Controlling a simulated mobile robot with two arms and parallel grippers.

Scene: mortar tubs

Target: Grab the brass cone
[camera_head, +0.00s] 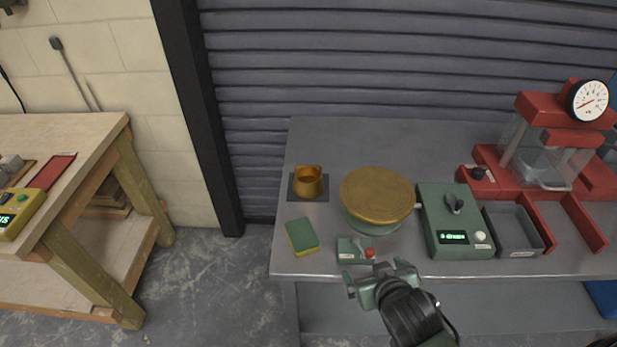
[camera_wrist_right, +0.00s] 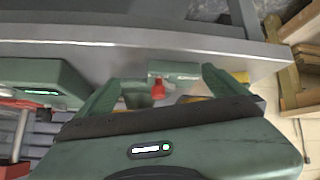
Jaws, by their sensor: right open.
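The brass cone (camera_head: 308,181) stands on a small dark square plate (camera_head: 296,196) at the left end of the grey metal bench, in the head view. It looks like a small brass cup with an uneven rim. My right gripper (camera_head: 379,274) is at the bench's front edge, right of and nearer than the cone, well apart from it. Its jaws are open with nothing held; both fingers also show in the right wrist view (camera_wrist_right: 160,88). I cannot make out the cone in the wrist view. My left gripper is not in view.
A round brass-topped table (camera_head: 376,192) stands just right of the cone. A green-yellow sponge (camera_head: 302,236) and a small green box with a red button (camera_head: 355,250) lie in front. A green scale (camera_head: 455,222), grey tray (camera_head: 513,229) and red press (camera_head: 545,140) stand right.

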